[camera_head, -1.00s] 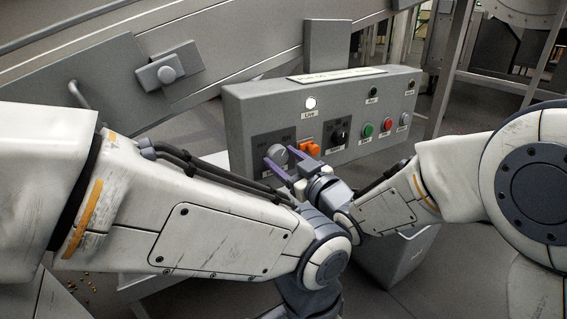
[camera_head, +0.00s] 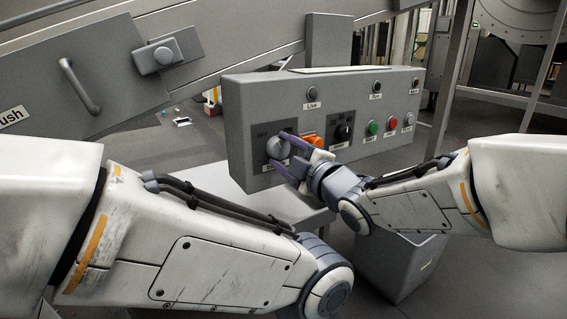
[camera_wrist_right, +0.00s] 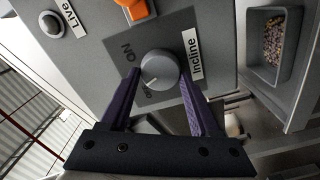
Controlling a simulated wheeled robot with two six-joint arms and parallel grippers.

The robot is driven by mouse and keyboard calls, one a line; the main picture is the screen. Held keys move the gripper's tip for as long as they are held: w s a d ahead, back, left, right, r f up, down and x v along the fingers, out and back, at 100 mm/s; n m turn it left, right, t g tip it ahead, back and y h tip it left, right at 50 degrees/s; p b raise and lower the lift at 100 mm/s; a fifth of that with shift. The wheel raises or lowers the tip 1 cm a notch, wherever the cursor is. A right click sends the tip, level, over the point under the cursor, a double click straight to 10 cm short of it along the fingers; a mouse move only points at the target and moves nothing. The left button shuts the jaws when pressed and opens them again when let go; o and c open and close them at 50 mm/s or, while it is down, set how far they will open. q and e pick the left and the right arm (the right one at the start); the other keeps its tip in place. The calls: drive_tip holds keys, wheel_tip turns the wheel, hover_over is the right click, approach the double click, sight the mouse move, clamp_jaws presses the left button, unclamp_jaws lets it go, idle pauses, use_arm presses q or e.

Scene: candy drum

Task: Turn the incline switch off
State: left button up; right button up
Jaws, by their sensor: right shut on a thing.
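The incline switch is a round grey knob (camera_head: 277,147) on a dark plate at the left end of the grey control box (camera_head: 240,150). In the right wrist view the knob (camera_wrist_right: 160,69) sits above the "Incline" label, and its pale mark points toward the OFF lettering. My right gripper (camera_head: 283,156) has its purple fingers on either side of the knob, shut on it. The fingers also show in the wrist view (camera_wrist_right: 158,88). My left arm crosses the lower left of the head view, and its gripper is out of the picture.
The Live lamp (camera_head: 312,93) is dark. An orange switch (camera_head: 312,140), a black knob (camera_head: 343,132), a green button (camera_head: 373,127) and a red button (camera_head: 392,123) lie to the right. A grey bin (camera_head: 400,265) stands below the box.

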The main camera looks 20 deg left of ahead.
drive_tip(key=n+b, duration=0.4)
drive_tip(key=shift+f+n, duration=0.2)
drive_tip(key=shift+n, duration=0.1)
idle(0.5)
drive_tip(key=o, duration=1.4)
drive_tip(key=shift+c, duration=0.2)
drive_tip(key=shift+s+r, duration=0.1)
drive_tip(key=shift+s+d+r, duration=0.1)
drive_tip(key=shift+s+d, duration=0.1)
drive_tip(key=shift+d, duration=0.1)
drive_tip(key=p+v, duration=0.3)
drive_tip(key=v, duration=0.6)
drive_tip(key=shift+s+d, duration=0.2)
drive_tip(key=shift+d, duration=0.05)
